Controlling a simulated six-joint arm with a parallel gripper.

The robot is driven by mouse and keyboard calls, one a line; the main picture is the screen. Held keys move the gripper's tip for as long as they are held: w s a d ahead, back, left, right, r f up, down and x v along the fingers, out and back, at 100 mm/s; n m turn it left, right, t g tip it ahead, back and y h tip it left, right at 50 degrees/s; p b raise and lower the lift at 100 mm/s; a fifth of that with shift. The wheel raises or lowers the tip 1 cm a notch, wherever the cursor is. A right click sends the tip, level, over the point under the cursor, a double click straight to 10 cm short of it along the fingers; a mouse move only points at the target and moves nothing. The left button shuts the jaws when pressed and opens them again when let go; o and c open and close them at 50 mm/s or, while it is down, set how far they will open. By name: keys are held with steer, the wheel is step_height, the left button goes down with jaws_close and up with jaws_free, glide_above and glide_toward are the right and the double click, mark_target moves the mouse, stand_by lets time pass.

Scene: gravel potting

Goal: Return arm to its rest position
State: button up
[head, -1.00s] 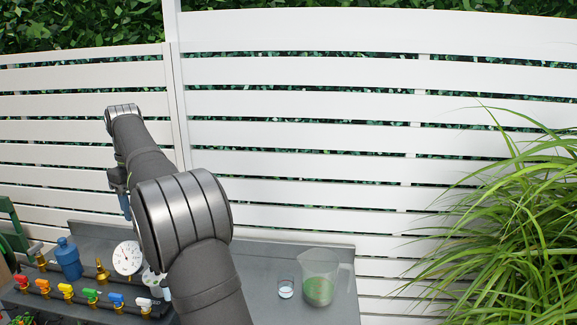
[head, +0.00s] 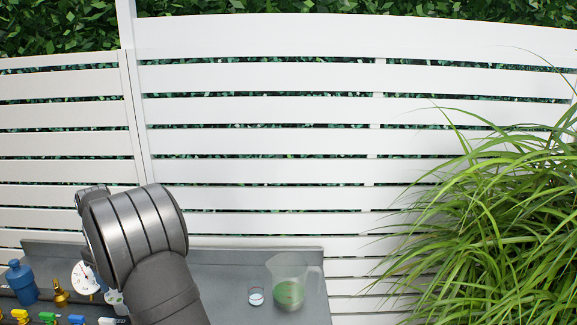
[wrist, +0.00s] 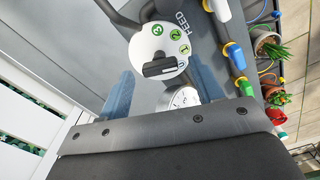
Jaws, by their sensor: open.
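My gripper (wrist: 160,70) shows in the wrist view with its two blue fingers apart and nothing held between them. Beyond the fingers is a white round dial (wrist: 143,42) marked FEED, with green number spots and a black handle. I cannot tell the exact gap between fingers and dial. In the head view my arm rises from the bottom at left of centre, and its big grey joint hides the gripper.
The grey bench (head: 225,286) carries a jug (head: 289,291) with green contents, a small glass (head: 256,297), a blue bottle (head: 21,282), a white gauge (head: 83,280) and coloured valves (head: 47,317). Slatted white fence (head: 260,140) stands behind. Long grass (head: 500,230) fills the right.

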steer(key=shift+f, duration=0.4)
steer(key=shift+r, duration=0.1)
step_height(320, 180, up, 17)
step_height(320, 180, down, 18)
steer(key=shift+r, duration=0.2)
steer(key=shift+r+m, duration=0.25)
steer(key=shift+m, duration=0.55)
steer(key=m, duration=0.6)
step_height(320, 180, up, 11)
